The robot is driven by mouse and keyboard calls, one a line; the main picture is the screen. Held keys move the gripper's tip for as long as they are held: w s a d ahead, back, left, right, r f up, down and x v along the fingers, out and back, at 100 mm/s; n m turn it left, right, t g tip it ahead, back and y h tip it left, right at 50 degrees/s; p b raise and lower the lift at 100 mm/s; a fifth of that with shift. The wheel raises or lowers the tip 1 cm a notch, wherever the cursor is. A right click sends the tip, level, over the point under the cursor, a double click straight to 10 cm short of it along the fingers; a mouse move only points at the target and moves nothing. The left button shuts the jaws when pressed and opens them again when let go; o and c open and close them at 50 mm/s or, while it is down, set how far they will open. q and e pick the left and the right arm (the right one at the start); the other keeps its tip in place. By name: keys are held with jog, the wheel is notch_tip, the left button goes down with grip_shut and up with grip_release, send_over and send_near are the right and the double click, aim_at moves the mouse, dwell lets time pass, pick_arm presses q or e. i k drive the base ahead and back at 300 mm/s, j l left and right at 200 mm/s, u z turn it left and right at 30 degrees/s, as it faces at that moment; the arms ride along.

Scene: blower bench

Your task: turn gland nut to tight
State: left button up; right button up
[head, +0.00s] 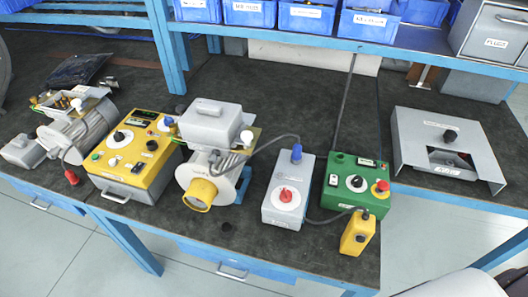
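A blue gland nut (297,153) stands at the back end of a grey switch box (274,213) with a red knob (286,195). A grey cable (272,139) runs from the blower (207,165) to the top of this nut. How tight the nut is cannot be told from here. Another small blue part (169,121) shows beside the yellow control box (129,162). Neither of my grippers is in view.
A green control box (346,198) and a yellow pendant (357,234) stand right of the switch box. A grey housing (413,148) is farther right. Left is a partly open motor (85,125). Blue bins (305,17) line the shelf above. Bench is clear behind the switch box.

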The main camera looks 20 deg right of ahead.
aim_at(213, 157)
jog(key=i+j+z, duration=0.15)
jog(key=z, duration=0.3)
jog(key=j+z, duration=0.35)
jog(key=z, duration=0.15)
jog(key=i+j+z, duration=0.1)
jog(key=j+z, duration=0.2)
jog(key=z, duration=0.15)
jog(key=j+z, duration=0.3)
jog(key=z, duration=0.15)
